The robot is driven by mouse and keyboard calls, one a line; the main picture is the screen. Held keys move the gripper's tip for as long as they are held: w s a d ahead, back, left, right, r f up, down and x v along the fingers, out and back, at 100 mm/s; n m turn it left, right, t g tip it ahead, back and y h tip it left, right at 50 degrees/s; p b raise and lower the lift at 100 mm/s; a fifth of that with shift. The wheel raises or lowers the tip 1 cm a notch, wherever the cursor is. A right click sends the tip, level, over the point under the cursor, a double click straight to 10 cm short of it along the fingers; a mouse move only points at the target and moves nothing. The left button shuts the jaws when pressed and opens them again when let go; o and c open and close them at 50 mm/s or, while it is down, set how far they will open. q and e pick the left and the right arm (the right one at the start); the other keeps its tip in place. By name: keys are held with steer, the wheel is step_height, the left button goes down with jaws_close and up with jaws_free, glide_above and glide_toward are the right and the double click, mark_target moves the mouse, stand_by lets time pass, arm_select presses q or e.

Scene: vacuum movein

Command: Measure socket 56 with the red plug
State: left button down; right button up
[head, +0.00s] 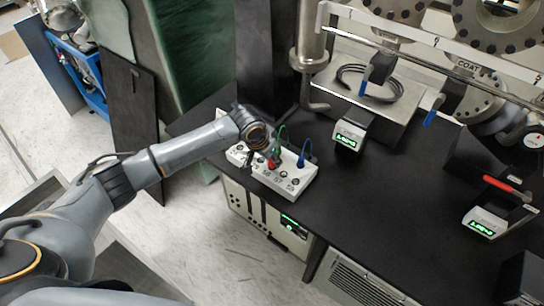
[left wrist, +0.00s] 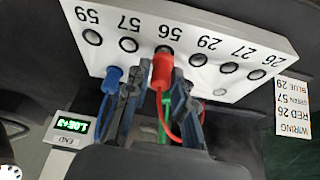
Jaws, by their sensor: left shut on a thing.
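The white socket box (head: 290,183) stands at the bench's front edge; its face (left wrist: 215,40) shows upside-down labels 59, 57, 56, 29, 27 and 26. My left gripper (head: 270,156) is over the box, shut on the red plug (left wrist: 162,70). The red plug's tip is at the socket under label 56; I cannot tell how deep it sits. The blue plug (left wrist: 112,78) stands upright in the box left of the red plug in the wrist view, and right of it in the head view (head: 301,161). A green plug (left wrist: 164,108) is partly hidden behind the gripper. My right gripper is out of view.
A meter (left wrist: 72,126) with a green display reads about 1.0E+3. A wiring note (left wrist: 292,105) lists red 26, green 57, blue 29. A lit device (head: 348,136) stands behind the box, another (head: 485,222) at right. The black bench (head: 385,195) is clear between them.

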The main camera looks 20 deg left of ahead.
arm_select(q)
steer(key=shift+w+f, duration=0.1)
steer(key=shift+f, duration=0.45)
steer(key=c, duration=1)
jaws_free()
steer(key=shift+c, duration=0.2)
steer(key=shift+r, duration=0.1)
steer(key=v, duration=1.2)
steer(key=shift+d, duration=0.1)
